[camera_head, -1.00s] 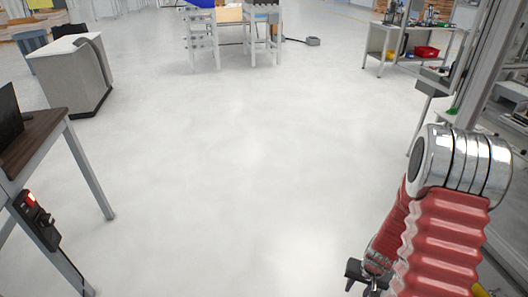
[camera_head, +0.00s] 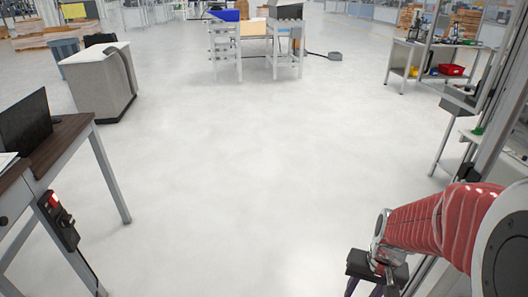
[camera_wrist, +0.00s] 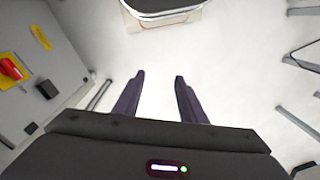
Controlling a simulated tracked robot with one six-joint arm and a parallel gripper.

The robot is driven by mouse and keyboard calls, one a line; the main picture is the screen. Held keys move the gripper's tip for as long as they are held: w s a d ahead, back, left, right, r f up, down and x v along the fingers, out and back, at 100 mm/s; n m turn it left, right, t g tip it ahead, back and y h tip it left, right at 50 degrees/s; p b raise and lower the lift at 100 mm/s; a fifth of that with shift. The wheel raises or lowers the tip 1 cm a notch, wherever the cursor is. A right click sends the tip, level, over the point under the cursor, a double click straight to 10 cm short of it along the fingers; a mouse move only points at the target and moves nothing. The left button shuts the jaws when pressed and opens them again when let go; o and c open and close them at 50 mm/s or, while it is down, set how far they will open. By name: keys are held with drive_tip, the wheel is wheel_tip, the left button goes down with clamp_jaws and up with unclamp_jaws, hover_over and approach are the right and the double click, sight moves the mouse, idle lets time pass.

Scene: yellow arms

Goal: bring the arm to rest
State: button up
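My gripper (camera_wrist: 156,82) shows in the wrist view with its two dark fingers apart and bare floor between them. Nothing is held. In the head view my red-sleeved arm reaches in from the lower right, and the dark gripper body (camera_head: 376,266) hangs over the floor near the bottom edge. The fingertips are cut off or too small to make out there.
A dark-topped desk (camera_head: 50,148) with a black monitor (camera_head: 24,122) stands at left. A grey cabinet (camera_head: 98,85) is behind it. A metal frame (camera_head: 497,95) rises close at right. A workbench (camera_head: 440,50) stands at back right. The middle floor (camera_head: 240,170) is clear.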

drive_tip(key=s+a+r+n+t, duration=0.2)
drive_tip(key=s+a+r, duration=0.1)
drive_tip(key=r, duration=0.7)
drive_tip(key=s+a+r+n+t, duration=0.1)
drive_tip(key=s+a+r+t, duration=0.2)
drive_tip(key=r, duration=0.7)
drive_tip(key=a, duration=0.2)
drive_tip(key=shift+a+n+h, duration=0.4)
drive_tip(key=shift+c, duration=0.9)
